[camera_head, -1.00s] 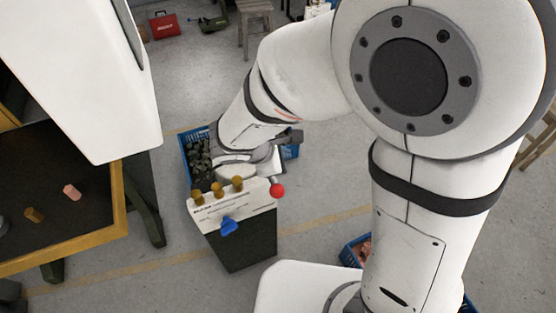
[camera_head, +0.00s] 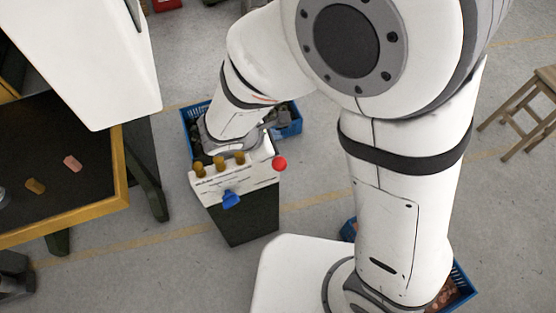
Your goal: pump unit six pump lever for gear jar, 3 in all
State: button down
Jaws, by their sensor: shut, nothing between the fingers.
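The pump unit (camera_head: 240,218) is a dark box with a white sloped top, several brass-coloured knobs and a blue tap (camera_head: 231,199) on its front. A red ball (camera_head: 279,163), apparently the pump lever's knob, shows at its right edge; the rod is hardly visible. My gripper (camera_head: 283,118) is just behind the unit, above and apart from the red ball in the picture. It is shut and empty, its fingers small and partly hidden by my wrist. A clear jar-like thing (camera_head: 3,196) is cut off at the left edge; I cannot tell what it holds.
A blue crate (camera_head: 186,135) with dark pieces stands behind the unit. Another blue crate (camera_head: 462,288) lies partly hidden behind my arm. A yellow-edged table (camera_head: 121,180) with small pieces is at left, a wooden stool (camera_head: 528,112) at right.

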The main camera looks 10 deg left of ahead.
aim_at(275, 160)
jog(key=f+b, duration=0.1)
jog(key=f, duration=0.1)
jog(key=f+b, duration=0.3)
jog(key=shift+s+d+f, duration=0.2)
jog(key=shift+s+f, duration=0.15)
dwell(1.4)
jog(key=shift+f+b, duration=0.4)
jog(key=shift+b, duration=0.2)
